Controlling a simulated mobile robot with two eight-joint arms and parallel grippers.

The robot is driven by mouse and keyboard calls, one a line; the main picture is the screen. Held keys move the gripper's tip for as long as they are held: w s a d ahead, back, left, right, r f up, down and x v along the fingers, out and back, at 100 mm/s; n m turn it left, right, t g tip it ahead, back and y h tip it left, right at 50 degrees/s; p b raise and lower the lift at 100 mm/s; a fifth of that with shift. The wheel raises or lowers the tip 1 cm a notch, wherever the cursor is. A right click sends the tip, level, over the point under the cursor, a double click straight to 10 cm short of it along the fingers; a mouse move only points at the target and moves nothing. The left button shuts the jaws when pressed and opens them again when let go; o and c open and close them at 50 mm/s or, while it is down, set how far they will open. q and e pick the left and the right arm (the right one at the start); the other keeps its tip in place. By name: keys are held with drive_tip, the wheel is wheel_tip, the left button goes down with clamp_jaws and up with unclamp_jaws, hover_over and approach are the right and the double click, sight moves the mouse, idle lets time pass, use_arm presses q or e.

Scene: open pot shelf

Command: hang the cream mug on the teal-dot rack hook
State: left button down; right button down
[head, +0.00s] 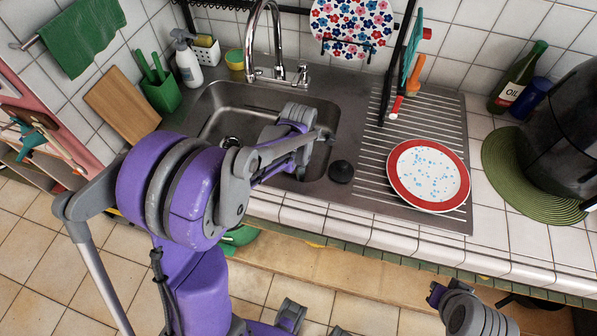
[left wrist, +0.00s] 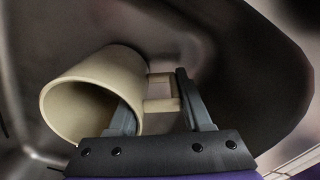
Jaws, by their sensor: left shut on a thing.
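The cream mug (left wrist: 92,92) shows in the left wrist view, tilted, with its open mouth toward the lower left and its handle to the right. My left gripper (left wrist: 157,92) is shut on the mug at its handle side, one finger by the mug's wall and one beyond the handle. Dark grey metal like the sink's lies behind it. In the head view my left arm reaches over the sink (head: 215,100), and the mug is hidden. A black rack rail (head: 290,9) runs along the wall at the top; I cannot make out a teal dot. My right gripper (head: 437,293) is partly visible at the lower right.
A red-rimmed plate (head: 428,175) lies on the ribbed drainboard. The tap (head: 277,40) rises behind the sink. A spray bottle (head: 186,60) and green holder (head: 161,95) stand left. An oil bottle (head: 517,78) and dark appliance (head: 570,130) stand right.

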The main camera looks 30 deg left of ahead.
use_arm(q)
drive_tip(key=shift+f, duration=0.3)
drive_tip(key=shift+f, duration=0.3)
drive_tip(key=shift+c, duration=1.7)
unclamp_jaws()
wheel_tip(320, 180, up, 11)
drive_tip(key=shift+d+r+p, duration=0.1)
drive_tip(key=shift+d+p, duration=0.05)
drive_tip(key=shift+p, duration=0.15)
